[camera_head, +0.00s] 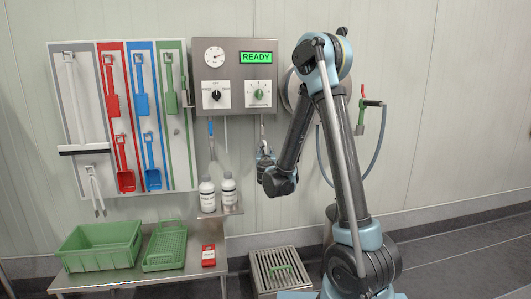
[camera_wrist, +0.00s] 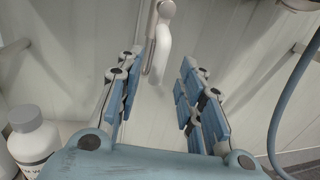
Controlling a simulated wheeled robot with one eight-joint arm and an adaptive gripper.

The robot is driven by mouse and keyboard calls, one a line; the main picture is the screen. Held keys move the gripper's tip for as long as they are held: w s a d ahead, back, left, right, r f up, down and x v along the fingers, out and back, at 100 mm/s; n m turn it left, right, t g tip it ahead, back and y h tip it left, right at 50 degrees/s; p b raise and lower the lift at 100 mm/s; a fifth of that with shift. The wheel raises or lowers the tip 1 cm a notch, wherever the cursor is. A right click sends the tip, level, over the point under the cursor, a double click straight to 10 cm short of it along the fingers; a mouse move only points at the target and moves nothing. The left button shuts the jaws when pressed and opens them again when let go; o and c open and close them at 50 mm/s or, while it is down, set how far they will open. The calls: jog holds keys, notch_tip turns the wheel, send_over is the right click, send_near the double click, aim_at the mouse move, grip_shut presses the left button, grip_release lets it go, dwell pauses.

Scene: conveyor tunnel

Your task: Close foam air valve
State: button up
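A control panel (camera_head: 235,78) with a gauge, a green READY display and two knobs hangs on the wall. Two thin lines drop below it, one with a blue handle (camera_head: 211,128), the other a grey fitting (camera_head: 262,128) just above my gripper (camera_head: 265,158). In the wrist view a pale, drooping lever (camera_wrist: 161,52) hangs between the far ends of my open gripper (camera_wrist: 158,62), with gaps on both sides. I cannot read a label naming the foam air valve. My arm hides part of the wall to the right of the panel.
Two white bottles (camera_head: 207,195) stand on a small shelf left of my gripper; one shows in the wrist view (camera_wrist: 33,138). A hose (camera_head: 376,150) hangs right of my arm. Green trays (camera_head: 101,248) and a red box (camera_head: 208,255) lie on the bench. A metal grate box (camera_head: 281,270) stands below.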

aim_at(265, 150)
jog(key=shift+w+a, duration=0.15)
jog(key=shift+w, duration=1.3)
jog(key=shift+w+a, duration=0.1)
jog(key=shift+w, duration=1.3)
